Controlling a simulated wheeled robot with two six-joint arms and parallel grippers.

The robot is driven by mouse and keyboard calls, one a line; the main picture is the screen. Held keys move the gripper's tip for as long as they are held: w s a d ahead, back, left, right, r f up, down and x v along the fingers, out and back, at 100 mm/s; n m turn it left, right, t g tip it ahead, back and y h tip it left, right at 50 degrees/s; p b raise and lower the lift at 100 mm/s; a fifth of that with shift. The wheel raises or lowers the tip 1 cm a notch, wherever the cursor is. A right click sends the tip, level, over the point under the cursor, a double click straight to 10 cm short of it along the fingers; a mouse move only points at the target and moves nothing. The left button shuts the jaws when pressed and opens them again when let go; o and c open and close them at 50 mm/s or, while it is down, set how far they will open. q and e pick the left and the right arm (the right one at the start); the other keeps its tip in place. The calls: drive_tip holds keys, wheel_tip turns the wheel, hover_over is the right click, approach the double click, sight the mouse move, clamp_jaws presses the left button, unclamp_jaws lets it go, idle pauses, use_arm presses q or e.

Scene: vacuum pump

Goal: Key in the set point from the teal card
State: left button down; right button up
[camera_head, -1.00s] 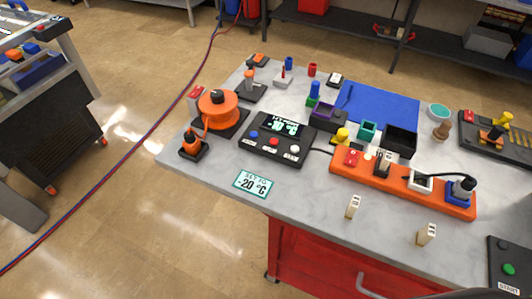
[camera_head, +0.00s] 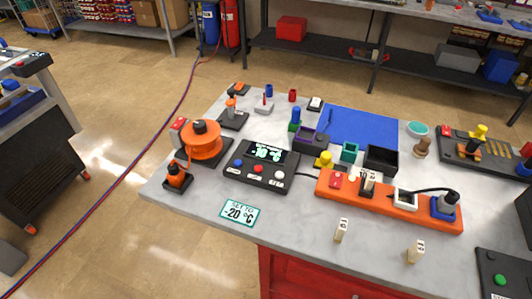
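The teal-edged card (camera_head: 239,212) lies on the front left of the grey table and reads "SET TO -20 °C". Behind it is a black control box (camera_head: 262,166) with a lit display (camera_head: 267,152) that appears to read -10 °C. Its front holds a blue button (camera_head: 237,162), a red button (camera_head: 258,168) and a white button (camera_head: 279,174). The small labels under the buttons are too small to read. Neither of my grippers is in view.
An orange reel (camera_head: 202,139) and a small orange-and-black tool (camera_head: 177,175) stand left of the box. An orange power strip (camera_head: 380,200) with plugs lies to its right. Two pale tagged blocks (camera_head: 341,230) (camera_head: 416,251) stand near the front edge. A blue mat (camera_head: 362,124) lies behind.

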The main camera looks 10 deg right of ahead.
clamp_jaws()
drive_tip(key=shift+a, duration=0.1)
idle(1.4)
